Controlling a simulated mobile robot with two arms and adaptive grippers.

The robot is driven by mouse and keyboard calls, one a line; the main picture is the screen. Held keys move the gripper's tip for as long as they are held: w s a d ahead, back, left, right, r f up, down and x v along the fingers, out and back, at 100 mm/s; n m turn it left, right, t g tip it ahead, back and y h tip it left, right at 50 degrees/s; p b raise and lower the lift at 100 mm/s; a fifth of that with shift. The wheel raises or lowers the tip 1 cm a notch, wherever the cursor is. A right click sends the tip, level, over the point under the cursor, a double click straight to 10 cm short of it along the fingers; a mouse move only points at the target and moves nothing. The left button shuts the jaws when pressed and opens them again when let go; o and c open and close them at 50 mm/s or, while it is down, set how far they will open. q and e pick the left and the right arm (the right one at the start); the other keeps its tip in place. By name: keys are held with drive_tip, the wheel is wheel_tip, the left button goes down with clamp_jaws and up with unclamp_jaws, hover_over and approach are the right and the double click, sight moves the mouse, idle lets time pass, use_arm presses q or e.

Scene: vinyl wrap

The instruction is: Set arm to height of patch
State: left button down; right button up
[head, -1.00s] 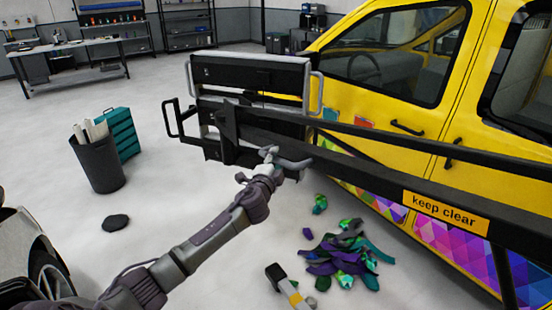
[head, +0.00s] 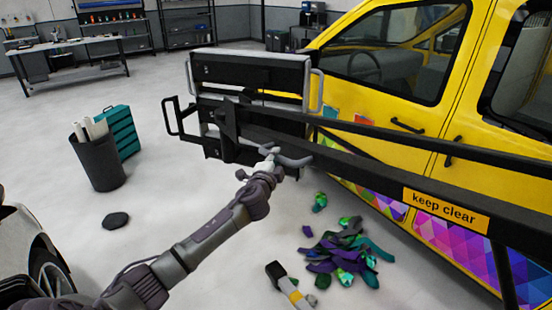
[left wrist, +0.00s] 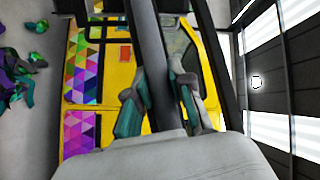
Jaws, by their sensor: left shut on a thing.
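The black beam arm (head: 370,170) with a yellow "keep clear" label (head: 445,208) runs diagonally in front of the yellow vehicle (head: 400,110). At its far end is a grey-framed black panel head (head: 250,75). A small teal patch (head: 330,114) and an orange patch (head: 364,123) show on the vehicle's side behind the beam. My left gripper (head: 270,153) is at a grey handle (head: 295,161) below the beam's far end. In the left wrist view its teal-padded fingers (left wrist: 160,103) are shut on a dark grey bar (left wrist: 148,35). My right gripper is not in view.
A pile of coloured vinyl scraps (head: 340,250) lies on the floor beneath the beam, with a tool with a yellow band (head: 288,285) beside it. A black bin of rolls (head: 98,163) and a teal drawer unit (head: 120,130) stand left. The floor between is mostly clear.

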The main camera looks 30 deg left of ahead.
use_arm(q)
drive_tip(key=s+d+f+n+g+b, duration=0.1)
drive_tip(key=d+f+b, duration=0.2)
drive_tip(key=f, duration=0.7)
drive_tip(key=s+d+f+n+b, duration=0.1)
drive_tip(key=s+d+f+b, duration=0.1)
drive_tip(key=d+f+b, duration=0.2)
wheel_tip(320, 180, down, 6)
drive_tip(key=b, duration=0.3)
drive_tip(key=shift+f+g+h, duration=0.15)
drive_tip(key=shift+g+h, duration=0.25)
drive_tip(key=shift+d, duration=0.1)
drive_tip(key=c, duration=1)
unclamp_jaws()
drive_tip(key=shift+f, duration=0.15)
